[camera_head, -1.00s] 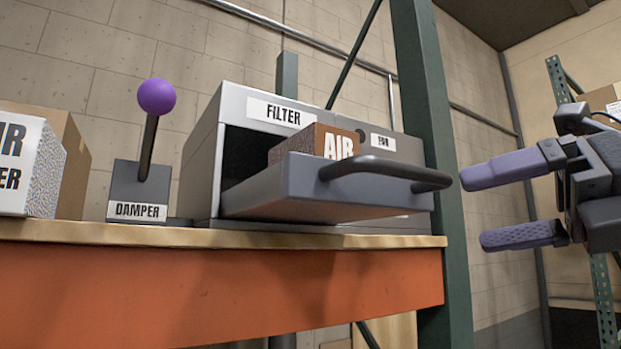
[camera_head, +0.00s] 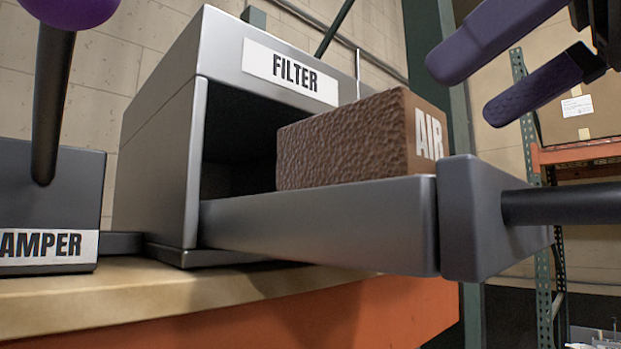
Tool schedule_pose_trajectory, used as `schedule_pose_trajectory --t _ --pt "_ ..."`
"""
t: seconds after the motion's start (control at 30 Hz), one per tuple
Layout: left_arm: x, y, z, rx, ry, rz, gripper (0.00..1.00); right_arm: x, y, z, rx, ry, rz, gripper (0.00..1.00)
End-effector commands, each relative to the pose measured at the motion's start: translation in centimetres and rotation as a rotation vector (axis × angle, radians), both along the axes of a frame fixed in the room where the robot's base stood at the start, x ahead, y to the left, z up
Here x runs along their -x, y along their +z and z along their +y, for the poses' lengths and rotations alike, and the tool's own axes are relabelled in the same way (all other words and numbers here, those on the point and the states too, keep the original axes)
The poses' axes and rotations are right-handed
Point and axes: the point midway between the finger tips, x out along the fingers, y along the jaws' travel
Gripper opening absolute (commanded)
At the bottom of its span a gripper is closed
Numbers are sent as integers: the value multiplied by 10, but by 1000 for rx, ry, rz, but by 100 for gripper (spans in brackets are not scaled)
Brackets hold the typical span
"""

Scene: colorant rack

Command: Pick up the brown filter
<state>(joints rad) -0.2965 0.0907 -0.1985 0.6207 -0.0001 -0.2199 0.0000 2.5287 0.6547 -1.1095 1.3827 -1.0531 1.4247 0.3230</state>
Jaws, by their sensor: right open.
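The brown filter (camera_head: 345,143), a rough-sided block with white "AIR" lettering on its end, sits in the pulled-out drawer (camera_head: 320,228) of the grey filter box (camera_head: 168,140). Its rear end is near the dark opening, and the drawer wall hides its bottom. My right gripper (camera_head: 458,91) is at the upper right with two purple fingers apart and nothing between them. It is above and to the right of the filter, not touching it. My left gripper does not show.
The drawer's black handle (camera_head: 565,204) sticks out to the right below my right gripper. A damper box (camera_head: 50,190) with a purple-knobbed lever (camera_head: 52,100) stands at the left. A green upright post (camera_head: 435,60) rises behind the filter. Cardboard boxes (camera_head: 568,115) are on a far rack.

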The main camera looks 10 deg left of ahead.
Motion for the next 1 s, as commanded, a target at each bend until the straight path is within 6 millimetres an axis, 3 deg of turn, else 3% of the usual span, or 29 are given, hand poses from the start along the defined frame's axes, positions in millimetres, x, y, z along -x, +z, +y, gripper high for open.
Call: schedule_pose_trajectory --t 0.43,0.7,1.0 --pt "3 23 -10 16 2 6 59 -46 -30 59 1 1 1 100" --pt "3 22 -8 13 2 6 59 -50 -35 64 -2 1 2 100" --pt "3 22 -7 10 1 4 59 -49 -35 63 -2 1 2 36"
